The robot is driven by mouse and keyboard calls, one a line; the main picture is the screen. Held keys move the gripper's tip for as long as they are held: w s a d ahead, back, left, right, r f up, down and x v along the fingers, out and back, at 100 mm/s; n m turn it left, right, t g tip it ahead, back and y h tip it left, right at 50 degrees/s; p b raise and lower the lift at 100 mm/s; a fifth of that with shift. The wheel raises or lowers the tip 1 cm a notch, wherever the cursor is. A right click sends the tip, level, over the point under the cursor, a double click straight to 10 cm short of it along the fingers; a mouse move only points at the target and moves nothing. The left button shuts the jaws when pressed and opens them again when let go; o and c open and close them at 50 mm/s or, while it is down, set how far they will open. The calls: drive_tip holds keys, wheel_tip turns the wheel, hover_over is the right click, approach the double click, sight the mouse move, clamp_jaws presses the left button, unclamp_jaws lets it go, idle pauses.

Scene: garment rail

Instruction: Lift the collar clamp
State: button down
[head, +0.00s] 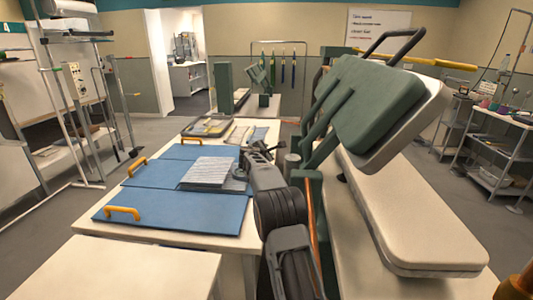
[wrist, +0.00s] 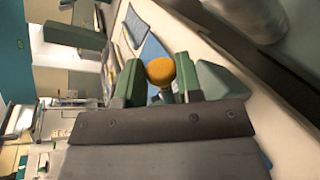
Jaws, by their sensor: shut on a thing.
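My gripper (wrist: 159,75) shows in the wrist view with its two green fingers on either side of an orange round knob (wrist: 161,71). It is shut on this knob, which sits on a short dark stem and looks like the handle of the collar clamp. The rest of the clamp is hidden or cannot be told apart. In the head view my gripper (head: 261,152) is at the far end of my dark arm, beside the right edge of the table. The knob cannot be made out there.
Close on the right, a green press head (head: 368,105) is tilted up over a long cream pad (head: 415,215).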

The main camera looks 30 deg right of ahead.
drive_tip(key=c, duration=0.8)
unclamp_jaws()
drive_tip(key=shift+d+f, duration=0.1)
drive_tip(key=shift+s, duration=0.1)
drive_tip(key=b+v, duration=0.3)
drive_tip(key=v, duration=1.1)
